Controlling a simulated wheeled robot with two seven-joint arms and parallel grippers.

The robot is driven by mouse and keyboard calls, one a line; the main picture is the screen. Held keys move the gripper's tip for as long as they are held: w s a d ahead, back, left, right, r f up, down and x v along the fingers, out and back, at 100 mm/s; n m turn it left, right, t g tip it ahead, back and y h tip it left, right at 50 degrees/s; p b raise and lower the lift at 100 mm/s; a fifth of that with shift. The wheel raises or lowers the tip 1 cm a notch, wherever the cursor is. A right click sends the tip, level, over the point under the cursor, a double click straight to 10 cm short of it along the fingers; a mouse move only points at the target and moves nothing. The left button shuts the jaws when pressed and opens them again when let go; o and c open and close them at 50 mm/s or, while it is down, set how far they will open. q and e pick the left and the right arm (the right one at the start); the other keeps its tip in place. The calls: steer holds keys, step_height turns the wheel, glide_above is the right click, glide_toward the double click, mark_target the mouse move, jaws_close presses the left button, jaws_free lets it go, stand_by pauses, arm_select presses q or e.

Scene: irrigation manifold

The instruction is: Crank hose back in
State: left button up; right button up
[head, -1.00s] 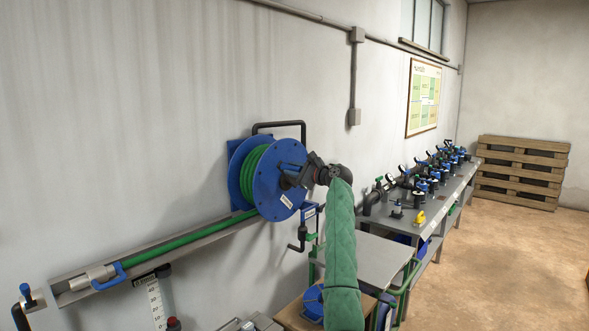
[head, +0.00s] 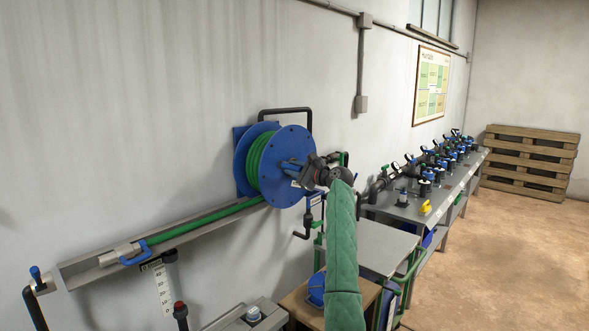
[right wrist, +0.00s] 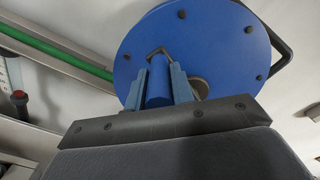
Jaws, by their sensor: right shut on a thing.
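The blue hose reel (head: 296,142) is on the wall, with green hose (head: 258,160) wound on its drum. Hose runs from the reel down left along a grey trough (head: 98,268) to a grey nozzle (head: 122,252) with a blue handle. My right gripper (head: 287,168) is at the front face of the reel. In the right wrist view its fingers (right wrist: 163,82) are shut on the blue crank handle (right wrist: 158,85), with the reel disc (right wrist: 205,45) behind. My left gripper is not in view.
A grey bench (head: 400,208) with several valves runs along the wall at right. A box (head: 300,300) and a small grey table (head: 368,248) stand below the reel. Floor at right is clear.

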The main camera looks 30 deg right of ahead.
steer(key=f, duration=0.3)
steer(key=f+b, duration=0.1)
steer(key=f, duration=0.1)
steer(key=shift+s+a, duration=0.2)
steer(key=shift+a, duration=0.2)
steer(key=shift+w+d+f+b, duration=0.1)
steer(key=shift+d+f+b, duration=0.2)
steer(key=shift+f, duration=0.5)
steer(key=shift+w+d+f+b, duration=0.1)
steer(key=shift+f+b, duration=0.25)
steer(key=shift+f, duration=0.45)
steer(key=shift+w+d+f+b, duration=0.15)
steer(key=shift+f+b, duration=0.2)
steer(key=shift+f, duration=0.45)
steer(key=shift+s, duration=0.1)
